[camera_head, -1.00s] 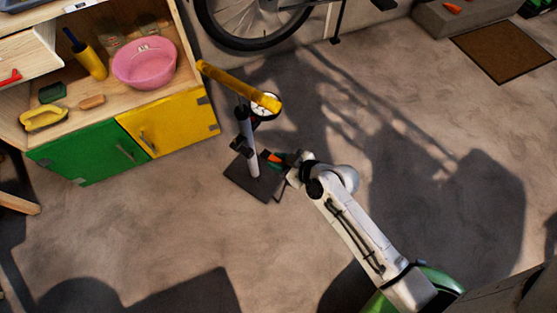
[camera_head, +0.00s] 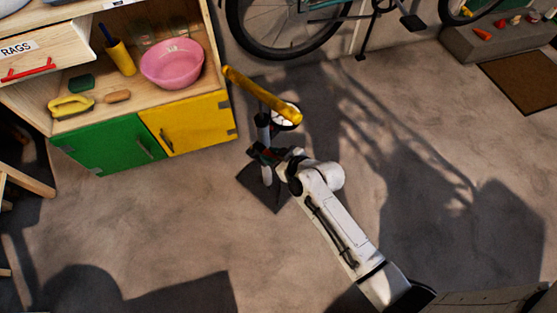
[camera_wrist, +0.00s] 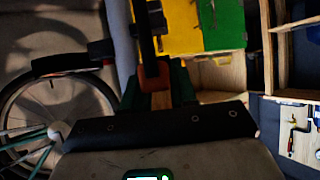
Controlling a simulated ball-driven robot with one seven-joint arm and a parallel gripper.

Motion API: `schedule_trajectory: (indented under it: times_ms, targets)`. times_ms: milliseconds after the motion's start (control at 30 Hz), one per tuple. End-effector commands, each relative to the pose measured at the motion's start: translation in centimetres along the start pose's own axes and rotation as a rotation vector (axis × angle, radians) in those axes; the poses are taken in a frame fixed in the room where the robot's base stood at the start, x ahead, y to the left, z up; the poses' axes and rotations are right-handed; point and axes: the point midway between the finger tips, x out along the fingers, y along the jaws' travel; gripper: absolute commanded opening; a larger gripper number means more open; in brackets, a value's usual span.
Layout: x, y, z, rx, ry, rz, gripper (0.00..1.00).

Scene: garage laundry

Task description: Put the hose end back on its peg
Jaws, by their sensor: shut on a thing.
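The floor pump stands upright, with a yellow handle (camera_head: 262,95), a round gauge (camera_head: 287,115), a pale barrel (camera_head: 264,126) and a dark square base (camera_head: 262,194). My gripper (camera_head: 268,156) is low beside the barrel and overlaps it in the head view. In the wrist view my gripper (camera_wrist: 155,88) is shut on the orange-and-black hose end (camera_wrist: 155,72); the dark hose (camera_wrist: 146,30) runs up from it. The barrel (camera_wrist: 122,45) is just left of the hose. A small dark fitting (camera_wrist: 102,48) sits at its left side; I cannot tell whether this is the peg.
A wooden cabinet with green (camera_head: 108,150) and yellow (camera_head: 190,122) doors stands left, holding a pink basin (camera_head: 172,63). A bicycle wheel (camera_head: 290,50) is behind the pump. A brown mat (camera_head: 522,78) lies far right.

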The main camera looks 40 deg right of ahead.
Motion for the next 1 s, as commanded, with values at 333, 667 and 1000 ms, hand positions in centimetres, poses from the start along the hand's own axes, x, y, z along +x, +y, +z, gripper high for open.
schedule_trajectory:
  times_ms: [333, 667, 1000]
  targets:
    - [2.7, 0.0, -1.6, 0.0, 0.001, -0.001, 0.0]
    - [3.9, 0.0, -2.3, 0.0, 0.001, 0.0, 0.0]
    - [4.0, 0.0, -2.4, 0.001, 0.001, 0.0, 0.0]
